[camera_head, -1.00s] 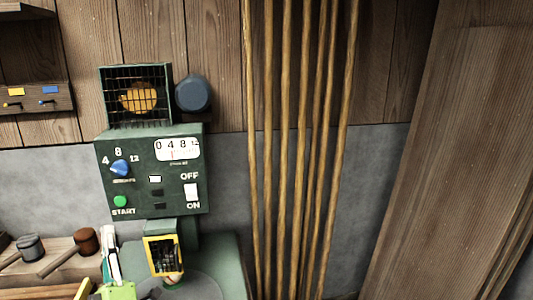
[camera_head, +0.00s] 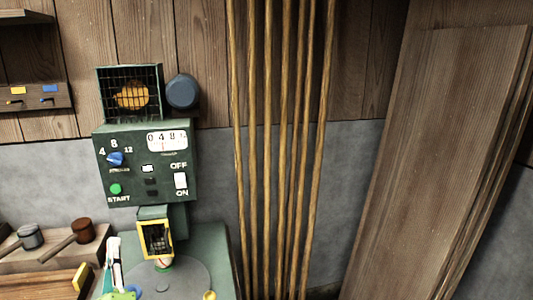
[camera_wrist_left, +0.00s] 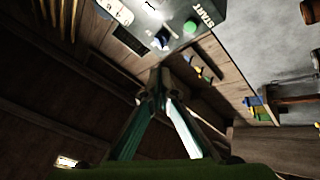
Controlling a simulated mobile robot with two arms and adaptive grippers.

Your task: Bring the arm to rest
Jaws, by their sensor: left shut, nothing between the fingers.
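My left gripper (camera_head: 113,243) shows at the bottom left of the head view, with white and dark fingers pointing up and a green body cut off by the lower edge. In the left wrist view the gripper (camera_wrist_left: 168,78) has its two fingers meeting at the tips, shut, with nothing between them. It is in front of and to the left of the green machine (camera_head: 145,165), apart from its control panel. My right gripper is in neither view.
A round grey plate (camera_head: 180,280) lies below the yellow-framed opening (camera_head: 155,239). Mallets (camera_head: 82,231) rest on a wooden block at the left. Tall wooden rods (camera_head: 285,120) and leaning boards (camera_head: 440,150) stand to the right.

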